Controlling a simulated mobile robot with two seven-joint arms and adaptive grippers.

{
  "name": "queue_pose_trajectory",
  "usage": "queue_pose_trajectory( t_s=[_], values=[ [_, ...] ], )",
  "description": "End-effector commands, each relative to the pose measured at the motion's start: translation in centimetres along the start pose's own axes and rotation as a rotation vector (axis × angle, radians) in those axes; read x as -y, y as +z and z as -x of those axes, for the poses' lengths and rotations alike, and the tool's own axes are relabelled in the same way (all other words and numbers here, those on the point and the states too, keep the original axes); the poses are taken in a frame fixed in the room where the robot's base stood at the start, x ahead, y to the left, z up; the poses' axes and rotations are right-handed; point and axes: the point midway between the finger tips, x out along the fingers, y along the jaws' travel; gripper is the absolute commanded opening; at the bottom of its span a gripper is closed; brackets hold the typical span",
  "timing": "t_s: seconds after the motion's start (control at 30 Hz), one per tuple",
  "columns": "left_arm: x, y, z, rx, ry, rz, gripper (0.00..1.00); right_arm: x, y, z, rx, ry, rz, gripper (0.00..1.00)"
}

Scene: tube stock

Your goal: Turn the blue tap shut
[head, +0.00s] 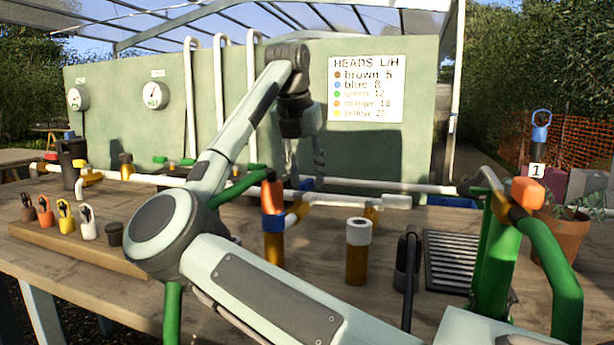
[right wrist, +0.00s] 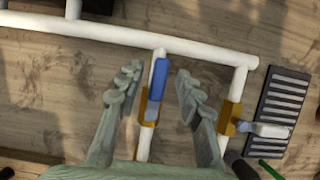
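The blue tap (right wrist: 159,80) shows in the right wrist view as a blue lever on a brass-yellow valve body (right wrist: 150,110). The lever lies roughly along the white branch pipe, tilted slightly. My right gripper (right wrist: 158,76) is open, with one finger on each side of the lever and a visible gap on both sides. In the head view my right gripper (head: 303,165) points down over the pipework at the middle of the bench. My left gripper is not in view.
A white-handled yellow valve (right wrist: 230,118) sits to the right on another branch, beside a dark slatted grate (right wrist: 288,105). An orange-topped, blue-banded upright object (head: 273,222) and a white-capped cylinder (head: 357,250) stand in front. A white main pipe (head: 430,188) crosses behind.

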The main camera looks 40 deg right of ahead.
Motion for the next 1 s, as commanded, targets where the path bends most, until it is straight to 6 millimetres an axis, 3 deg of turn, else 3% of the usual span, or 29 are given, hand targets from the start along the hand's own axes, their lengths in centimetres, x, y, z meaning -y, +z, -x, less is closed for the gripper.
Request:
queue_pose_trajectory(
  t_s=[0.3, 0.6, 1.0],
  values=[
    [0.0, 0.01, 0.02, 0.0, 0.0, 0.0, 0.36, 0.04, 0.04, -0.43, 0.002, 0.0, -0.002, 0.36],
    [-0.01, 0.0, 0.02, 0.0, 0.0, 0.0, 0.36, 0.04, 0.05, -0.42, 0.002, 0.0, -0.002, 0.0],
    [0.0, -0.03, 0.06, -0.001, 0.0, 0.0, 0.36, 0.03, 0.07, -0.39, 0.002, -0.001, -0.002, 0.0]
  ],
)
